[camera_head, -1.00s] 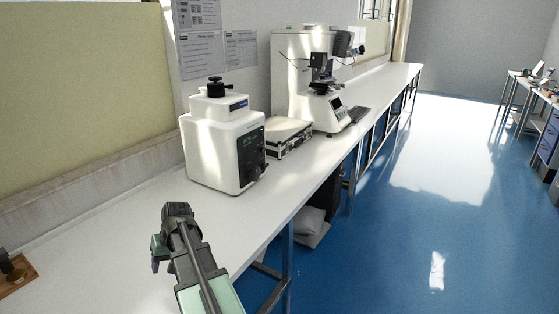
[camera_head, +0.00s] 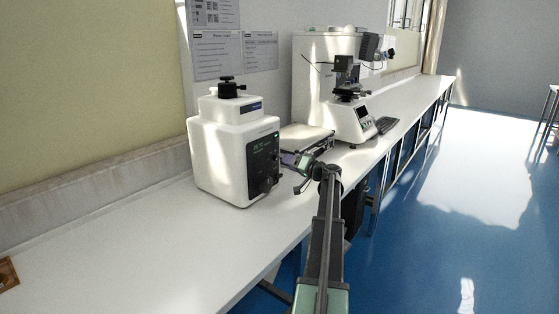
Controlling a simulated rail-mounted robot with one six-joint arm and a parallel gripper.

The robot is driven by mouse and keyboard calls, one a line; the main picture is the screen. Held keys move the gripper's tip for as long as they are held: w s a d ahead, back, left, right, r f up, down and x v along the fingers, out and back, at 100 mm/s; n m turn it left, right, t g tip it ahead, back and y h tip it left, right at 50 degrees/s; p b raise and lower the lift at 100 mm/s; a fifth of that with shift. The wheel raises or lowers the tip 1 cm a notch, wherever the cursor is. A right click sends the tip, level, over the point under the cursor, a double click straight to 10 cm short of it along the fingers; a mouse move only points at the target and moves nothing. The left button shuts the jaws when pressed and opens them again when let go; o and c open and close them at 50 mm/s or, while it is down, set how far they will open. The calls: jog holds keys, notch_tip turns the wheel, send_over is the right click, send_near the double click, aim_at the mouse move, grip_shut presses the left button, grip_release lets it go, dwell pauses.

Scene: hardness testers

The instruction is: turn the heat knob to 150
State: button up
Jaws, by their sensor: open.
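A white box-shaped machine (camera_head: 222,160) with a black knob on top stands on the white bench at centre left. Its dark front panel (camera_head: 263,160) faces right and has a small green display (camera_head: 258,147). Dark knobs (camera_head: 265,184) sit low on that panel; their markings are too small to read. My gripper (camera_head: 299,184) is at the end of my arm, just right of the panel and apart from it. Its fingers are small in view and look open and empty.
A silver-edged case (camera_head: 306,138) lies on the bench behind my gripper. The white bench (camera_head: 125,240) is clear in front of the machine. Open blue floor lies right.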

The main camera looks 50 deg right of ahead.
aim_at(278, 159)
jog(key=w, duration=0.6)
jog(key=shift+w, duration=0.15)
jog(key=c, duration=0.9)
